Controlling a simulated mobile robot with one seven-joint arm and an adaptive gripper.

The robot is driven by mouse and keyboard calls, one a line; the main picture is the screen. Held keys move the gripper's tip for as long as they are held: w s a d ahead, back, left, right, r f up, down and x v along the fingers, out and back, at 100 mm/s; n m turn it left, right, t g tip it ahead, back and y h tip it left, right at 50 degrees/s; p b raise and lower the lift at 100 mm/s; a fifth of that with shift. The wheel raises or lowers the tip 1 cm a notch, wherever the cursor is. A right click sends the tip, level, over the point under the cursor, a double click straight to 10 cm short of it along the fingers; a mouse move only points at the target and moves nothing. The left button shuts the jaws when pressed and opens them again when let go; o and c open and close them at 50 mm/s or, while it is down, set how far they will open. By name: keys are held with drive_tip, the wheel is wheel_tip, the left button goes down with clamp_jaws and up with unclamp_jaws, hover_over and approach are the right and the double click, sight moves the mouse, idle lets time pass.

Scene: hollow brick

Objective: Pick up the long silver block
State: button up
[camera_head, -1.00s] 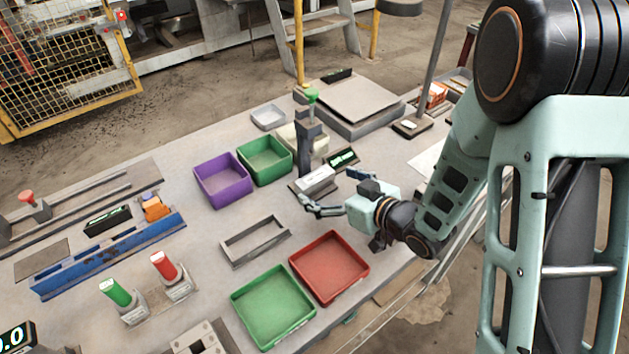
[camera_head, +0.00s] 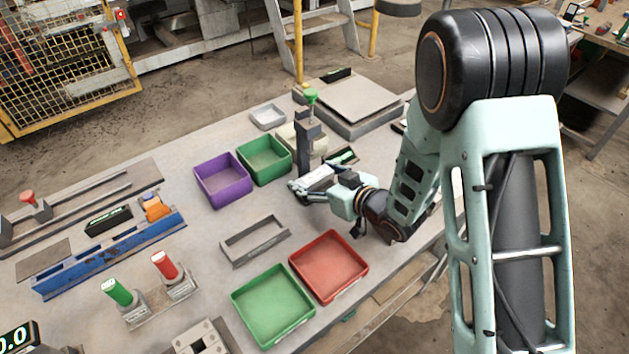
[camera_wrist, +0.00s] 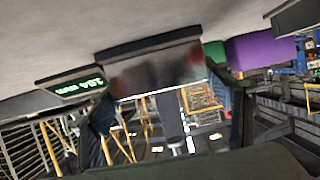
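The long silver block (camera_head: 317,179) lies at the foot of the gauge stand with the green knob (camera_head: 311,95). In the head view my gripper (camera_head: 303,191) is right at it and partly covers it. In the wrist view, tilted and roughly upside down, the shiny block (camera_wrist: 158,70) fills the upper middle. My gripper's dark fingers (camera_wrist: 168,108) stand apart on its left and right. The gripper looks open around the block's width; contact cannot be told.
A small green-lit display (camera_wrist: 74,87) sits beside the block. A purple tray (camera_head: 223,194) and a green tray (camera_head: 264,173) stand to the left. A grey hollow frame (camera_head: 255,258), a red tray (camera_head: 328,284) and another green tray (camera_head: 272,325) are nearer. Bare table lies between.

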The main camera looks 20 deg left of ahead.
drive_tip(key=shift+r, duration=0.1)
drive_tip(key=c, duration=1)
drive_tip(key=shift+o, duration=0.2)
drive_tip(key=shift+w+r+p, duration=0.1)
drive_tip(key=shift+r+p, duration=0.5)
drive_tip(key=shift+r, duration=0.25)
wheel_tip(320, 180, up, 2)
drive_tip(key=shift+d+r+p, duration=0.1)
drive_tip(key=shift+r+p, duration=0.15)
drive_tip(key=shift+p, duration=0.6)
drive_tip(key=a+r+p+v, duration=0.1)
drive_tip(key=r+p+v, duration=0.1)
drive_tip(key=p+v, duration=0.9)
drive_tip(key=v, duration=0.5)
drive_tip(key=shift+r, duration=0.3)
